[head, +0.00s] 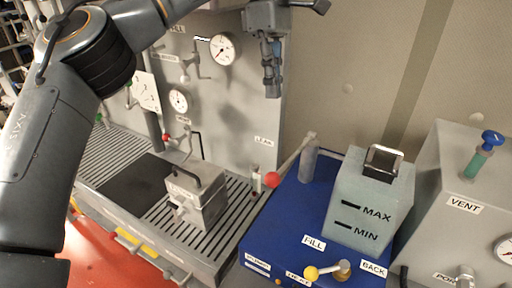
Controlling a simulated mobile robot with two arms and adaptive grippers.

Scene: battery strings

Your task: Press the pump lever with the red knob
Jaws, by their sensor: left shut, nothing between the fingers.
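The pump lever (292,158) slants from a grey post on the blue pump base down to the left. Its red knob (271,180) is at the lower left end, beside the blue base's back left edge. My left gripper (272,92) is shut and empty, pointing down in front of the grey panel. It hangs above the red knob in the picture and is apart from it. My right gripper is not in view.
The blue base (296,226) carries a translucent tank (368,202) and a yellow-knobbed lever (312,273). A grey VENT box (455,185) with a blue-topped valve stands at right. A metal box (195,197) sits on the slatted bench at left.

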